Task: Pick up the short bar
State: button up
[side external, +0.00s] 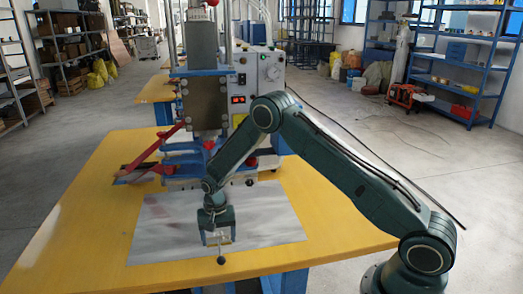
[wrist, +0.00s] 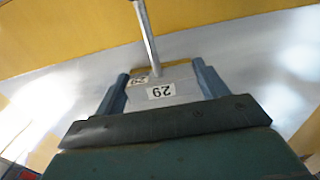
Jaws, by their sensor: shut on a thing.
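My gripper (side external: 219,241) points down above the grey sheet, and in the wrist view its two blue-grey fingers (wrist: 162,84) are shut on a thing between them. This held thing, which I take as the short bar (wrist: 178,90), shows as a pale grey block with white labels reading 29. A thin grey rod (wrist: 147,38) runs out from it past the fingertips. In the side view a thin rod with a dark round end (side external: 221,260) hangs below the fingers. I cannot tell whether it touches the sheet.
The grey sheet (side external: 165,225) lies on the yellow table (side external: 75,225). A welding press (side external: 205,100) with a control box (side external: 257,75) and red levers (side external: 150,155) stands behind. The sheet around my gripper is clear. The table's front edge is close below it.

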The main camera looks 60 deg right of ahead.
jog(key=shift+r, duration=0.15)
notch_tip(320, 180, up, 20)
dwell(0.7)
jog(key=shift+f, duration=0.2)
